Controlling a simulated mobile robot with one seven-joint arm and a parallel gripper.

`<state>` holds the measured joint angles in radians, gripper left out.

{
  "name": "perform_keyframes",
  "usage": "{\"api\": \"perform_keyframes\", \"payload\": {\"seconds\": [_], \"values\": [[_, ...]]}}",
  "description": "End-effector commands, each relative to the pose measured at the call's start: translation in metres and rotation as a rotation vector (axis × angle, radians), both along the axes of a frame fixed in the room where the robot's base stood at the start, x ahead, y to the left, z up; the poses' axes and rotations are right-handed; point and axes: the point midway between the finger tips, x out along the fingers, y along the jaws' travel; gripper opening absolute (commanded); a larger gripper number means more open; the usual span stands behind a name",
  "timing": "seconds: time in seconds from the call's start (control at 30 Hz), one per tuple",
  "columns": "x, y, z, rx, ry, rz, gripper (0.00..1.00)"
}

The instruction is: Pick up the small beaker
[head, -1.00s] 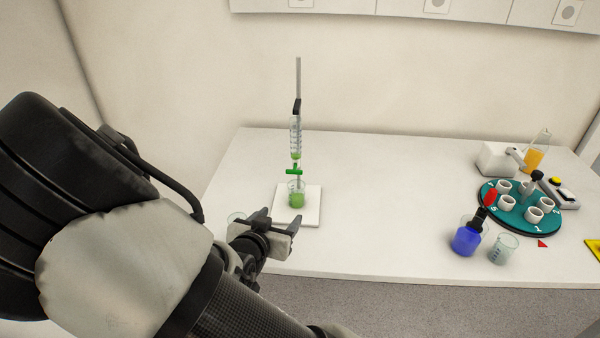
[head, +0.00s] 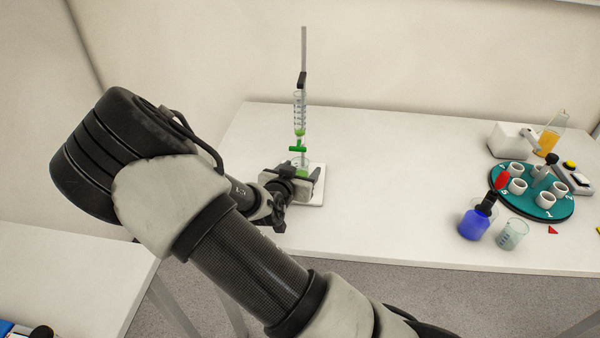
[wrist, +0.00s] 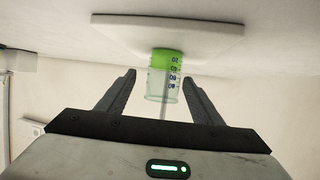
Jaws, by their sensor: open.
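A small clear beaker with green liquid (wrist: 163,85) stands on the white stand base (wrist: 200,35), below a burette (head: 299,115) with a green stopcock. The wrist view shows it upside down, with its markings and rim toward me. My gripper (head: 301,173) is open and close in front of this beaker. In the wrist view the fingertips (wrist: 159,77) are on either side of it, and I cannot tell whether they reach around it. In the head view my gripper partly hides the beaker. Another clear beaker (head: 513,235) stands at the right of the table.
A blue flask (head: 474,225) stands beside the right beaker. The table's middle (head: 400,180) is clear. The burette rod rises above my gripper.

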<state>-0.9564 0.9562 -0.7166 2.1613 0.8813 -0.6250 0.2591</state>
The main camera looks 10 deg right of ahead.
Motion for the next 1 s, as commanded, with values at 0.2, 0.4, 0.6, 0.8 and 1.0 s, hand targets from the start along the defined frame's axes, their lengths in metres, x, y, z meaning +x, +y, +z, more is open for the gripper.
{"api": "perform_keyframes", "payload": {"seconds": [0.2, 0.4, 0.6, 0.8, 1.0], "values": [[0.021, -0.009, -0.008, -0.003, 0.0, -0.001, 0.6], [0.042, -0.019, -0.018, -0.001, 0.001, -0.001, 0.6], [0.045, -0.02, -0.02, 0.0, 0.0, 0.001, 0.6], [0.045, -0.02, -0.02, -0.001, 0.0, 0.0, 0.42], [0.045, -0.02, -0.019, 0.0, 0.0, 0.0, 0.11]]}}
